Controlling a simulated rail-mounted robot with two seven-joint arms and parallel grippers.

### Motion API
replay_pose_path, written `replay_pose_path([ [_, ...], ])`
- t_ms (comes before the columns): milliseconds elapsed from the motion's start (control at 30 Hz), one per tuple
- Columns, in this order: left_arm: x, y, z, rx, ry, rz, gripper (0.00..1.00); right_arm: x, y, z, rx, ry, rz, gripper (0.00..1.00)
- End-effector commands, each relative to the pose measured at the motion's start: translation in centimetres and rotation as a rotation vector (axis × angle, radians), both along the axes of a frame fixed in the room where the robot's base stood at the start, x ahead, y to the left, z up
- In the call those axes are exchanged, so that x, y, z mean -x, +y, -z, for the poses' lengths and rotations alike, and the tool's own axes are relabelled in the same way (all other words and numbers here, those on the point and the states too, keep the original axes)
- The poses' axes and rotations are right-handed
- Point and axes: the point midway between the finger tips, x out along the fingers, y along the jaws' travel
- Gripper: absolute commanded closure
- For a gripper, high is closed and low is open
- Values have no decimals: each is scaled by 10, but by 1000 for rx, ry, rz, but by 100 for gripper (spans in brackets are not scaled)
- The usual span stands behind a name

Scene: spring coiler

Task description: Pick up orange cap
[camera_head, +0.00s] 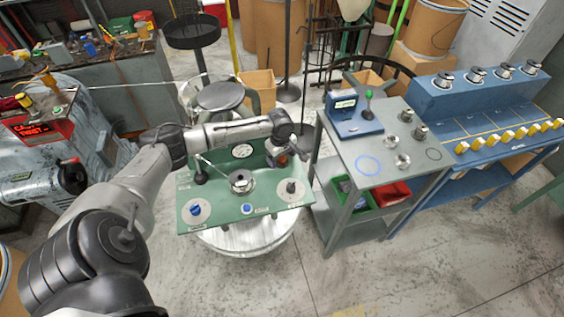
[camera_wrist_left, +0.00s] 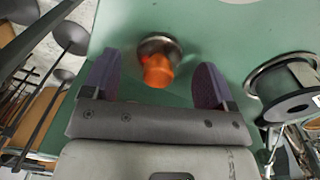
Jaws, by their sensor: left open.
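The orange cap (camera_wrist_left: 158,70) sits on a round metal base (camera_wrist_left: 160,45) on the green panel (camera_wrist_left: 225,35), in the left wrist view. My left gripper (camera_wrist_left: 155,80) is open, with one purple-grey finger on each side of the cap. I see a gap between the cap and each finger; whether they are level with it in depth I cannot tell. In the head view my left gripper (camera_head: 290,150) is over the far right corner of the green panel (camera_head: 222,212) and largely hides the cap. My right gripper is not in view.
A metal spool (camera_head: 241,182) and knobs (camera_head: 196,210) stand on the green panel. The spool (camera_wrist_left: 292,88) lies right of the gripper in the wrist view. A grey cart (camera_head: 350,146) stands close on the right, with a blue bench (camera_head: 480,125) beyond it.

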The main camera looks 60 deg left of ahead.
Motion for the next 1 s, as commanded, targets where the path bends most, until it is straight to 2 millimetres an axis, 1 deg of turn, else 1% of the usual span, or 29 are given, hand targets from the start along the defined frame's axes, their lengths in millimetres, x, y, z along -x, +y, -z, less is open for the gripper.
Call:
replay_pose_path([
  [33,0,0,8,0,1,-1,21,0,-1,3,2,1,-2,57],
  [100,0,0,14,0,1,0,21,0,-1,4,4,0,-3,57],
  [333,-1,0,15,-1,-1,1,21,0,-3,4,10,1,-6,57],
  [367,-1,0,15,-1,-1,1,23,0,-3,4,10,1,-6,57],
  [900,-1,0,15,-1,-1,1,75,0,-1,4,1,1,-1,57],
  [967,-1,0,14,-1,-1,1,79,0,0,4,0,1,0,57],
  [1000,-1,0,14,-1,-1,1,79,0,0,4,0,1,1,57],
])
